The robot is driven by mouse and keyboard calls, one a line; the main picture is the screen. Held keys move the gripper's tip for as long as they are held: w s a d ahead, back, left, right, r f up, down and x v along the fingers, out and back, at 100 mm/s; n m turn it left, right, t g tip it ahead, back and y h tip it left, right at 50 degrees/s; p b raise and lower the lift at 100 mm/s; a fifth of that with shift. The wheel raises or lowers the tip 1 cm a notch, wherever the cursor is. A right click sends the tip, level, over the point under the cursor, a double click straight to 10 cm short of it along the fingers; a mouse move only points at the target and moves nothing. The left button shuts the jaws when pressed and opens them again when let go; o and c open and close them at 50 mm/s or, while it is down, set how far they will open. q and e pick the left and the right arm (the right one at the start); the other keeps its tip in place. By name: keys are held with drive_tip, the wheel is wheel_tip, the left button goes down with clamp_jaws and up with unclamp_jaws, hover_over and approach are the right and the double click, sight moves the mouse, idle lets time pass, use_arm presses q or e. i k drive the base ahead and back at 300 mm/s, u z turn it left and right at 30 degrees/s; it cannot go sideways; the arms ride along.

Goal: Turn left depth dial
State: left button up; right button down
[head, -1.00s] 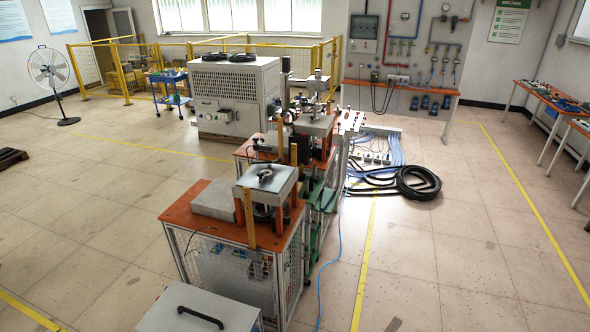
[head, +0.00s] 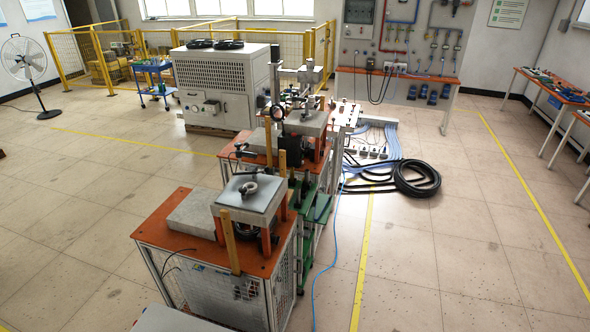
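The workstation in the middle has two parts. The near bench (head: 165,232) has an orange top and mesh sides, and carries a raised grey plate (head: 262,200) with a small ring-shaped metal part (head: 249,189) on it. Behind it, the far machine has a grey block (head: 308,122) and a small round gauge-like part (head: 278,113) on a post. I cannot tell which part is the left depth dial; such details are too small here. Neither of my grippers is in view.
A large grey chiller-like unit (head: 225,85) stands behind the workstation. A coiled black hose (head: 418,178) and a blue cable (head: 337,240) lie on the floor to the right. A grey top edge (head: 180,320) shows at the bottom. Floor left and right is largely clear.

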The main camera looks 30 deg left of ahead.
sight(274, 238)
drive_tip(key=z, duration=0.2)
drive_tip(key=i, duration=0.95)
drive_tip(key=u, duration=0.65)
drive_tip(key=i, duration=0.9)
drive_tip(key=u, duration=1.15)
drive_tip(key=i, duration=0.2)
drive_tip(key=u, duration=0.1)
